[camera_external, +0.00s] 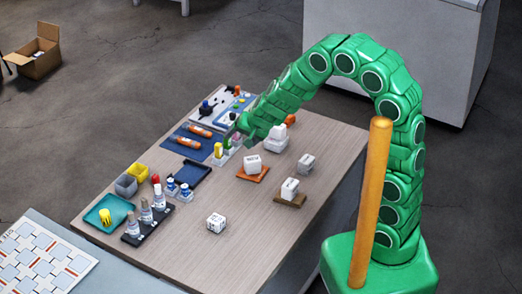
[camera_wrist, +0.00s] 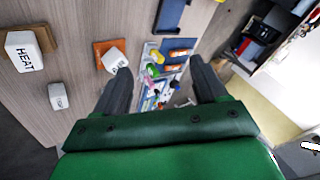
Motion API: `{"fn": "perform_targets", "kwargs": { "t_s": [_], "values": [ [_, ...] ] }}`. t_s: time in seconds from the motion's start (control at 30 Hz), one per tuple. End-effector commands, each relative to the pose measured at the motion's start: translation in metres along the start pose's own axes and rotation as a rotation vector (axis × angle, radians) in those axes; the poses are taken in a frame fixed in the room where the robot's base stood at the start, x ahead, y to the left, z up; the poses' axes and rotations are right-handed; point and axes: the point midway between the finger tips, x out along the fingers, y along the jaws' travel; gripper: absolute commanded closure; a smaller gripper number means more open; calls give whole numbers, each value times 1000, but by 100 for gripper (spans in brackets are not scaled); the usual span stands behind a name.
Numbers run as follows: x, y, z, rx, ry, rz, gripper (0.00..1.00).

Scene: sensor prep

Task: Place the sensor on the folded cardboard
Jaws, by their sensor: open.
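Several small white block-like units that look like sensors stand on the table. One sits on an orange mat (camera_external: 251,178); it also shows tilted in the wrist view (camera_wrist: 114,60). A white block marked HEAT (camera_wrist: 24,52) rests on a flat brown piece that looks like the folded cardboard (camera_external: 296,203). A greyer block (camera_external: 306,163) and a white block with dark marks (camera_external: 216,222) stand on bare wood. I cannot tell which is the task's sensor. My gripper (camera_wrist: 163,85) is open, its fingers apart with nothing clearly between them; in the external view it hangs over the table's far part.
A white block (camera_external: 277,141) stands near my gripper, with an orange item behind it. Small clear holders (camera_external: 222,158), blue mats with orange tools (camera_external: 190,142), bottles on a black rack (camera_external: 146,225) and bins (camera_external: 126,186) fill the left side. The near right of the table is clear.

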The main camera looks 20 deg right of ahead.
Motion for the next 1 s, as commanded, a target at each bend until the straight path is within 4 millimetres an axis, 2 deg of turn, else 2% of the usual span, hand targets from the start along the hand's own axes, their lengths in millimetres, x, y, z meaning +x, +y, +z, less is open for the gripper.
{"fn": "perform_targets", "kwargs": {
  "t_s": [0.03,0.17,0.37,0.57,0.9,1.0],
  "values": [
    [-15,3,-5,-15,-25,-17,28],
    [-49,17,-6,-78,-107,-36,28],
    [-104,57,0,-174,-223,-15,28],
    [-160,118,15,-259,-339,67,28],
    [-265,243,48,-322,-510,322,28],
    [-291,272,58,-318,-545,396,28]
  ]
}}
